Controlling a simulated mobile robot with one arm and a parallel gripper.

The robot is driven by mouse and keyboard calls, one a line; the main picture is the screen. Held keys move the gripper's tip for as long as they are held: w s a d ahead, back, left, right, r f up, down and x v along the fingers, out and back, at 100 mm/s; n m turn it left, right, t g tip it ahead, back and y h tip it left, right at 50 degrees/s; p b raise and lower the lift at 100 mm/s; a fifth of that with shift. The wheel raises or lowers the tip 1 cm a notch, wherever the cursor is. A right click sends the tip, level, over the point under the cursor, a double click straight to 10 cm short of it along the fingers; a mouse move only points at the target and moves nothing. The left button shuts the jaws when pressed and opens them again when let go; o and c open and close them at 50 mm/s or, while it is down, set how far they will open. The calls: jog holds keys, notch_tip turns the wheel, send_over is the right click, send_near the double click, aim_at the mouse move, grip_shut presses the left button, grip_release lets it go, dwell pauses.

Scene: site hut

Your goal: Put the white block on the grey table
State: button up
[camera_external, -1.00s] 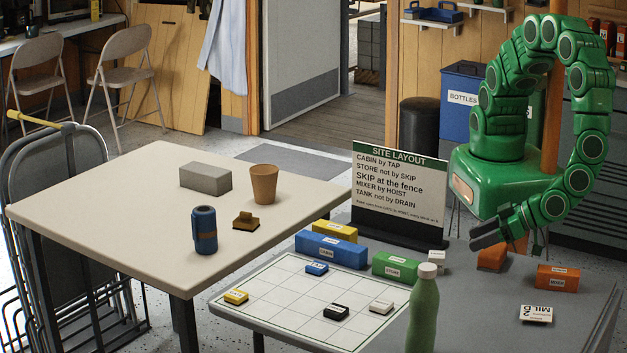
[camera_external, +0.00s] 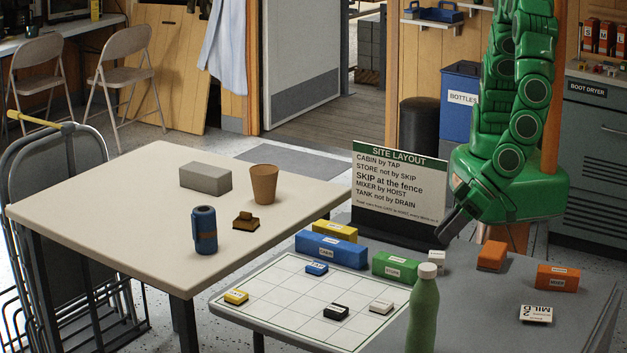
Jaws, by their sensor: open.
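A small white block (camera_external: 437,258) stands upright on the grey table (camera_external: 480,325), just right of the green block (camera_external: 394,265) and behind the green bottle. Another small white-topped block (camera_external: 381,307) lies on the white grid board. My gripper (camera_external: 443,236) points down and left, just above the upright white block and in front of the sign. Its jaws are open and empty. I cannot tell the exact gap between the fingertips and the block.
A green bottle (camera_external: 423,312) stands close in front of the white block. The site layout sign (camera_external: 398,190) stands behind. Blue (camera_external: 331,250), yellow (camera_external: 335,231) and orange blocks (camera_external: 491,256) lie nearby. The grid board (camera_external: 290,300) holds several small blocks.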

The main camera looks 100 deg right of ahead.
jog(key=w+d+r+n+g+y, duration=0.2)
jog(key=w+d+r+g+y, duration=0.15)
jog(key=w+r, duration=0.55)
jog(key=s+d+r+n+g+y, duration=0.2)
jog(key=s+d+r, duration=0.2)
jog(key=d+r, duration=0.45)
jog(key=s+d+g+h, duration=0.1)
jog(key=s+d+h, duration=0.1)
jog(key=s+d, duration=0.5)
jog(key=s+d+r+g+h, duration=0.1)
jog(key=s+d, duration=0.6)
jog(key=d, duration=1.1)
jog(key=s+d+r+g+h, duration=0.1)
jog(key=s+d+g+h, duration=0.2)
jog(key=s+d, duration=0.5)
jog(key=d, duration=0.4)
jog(key=shift+d, duration=0.35)
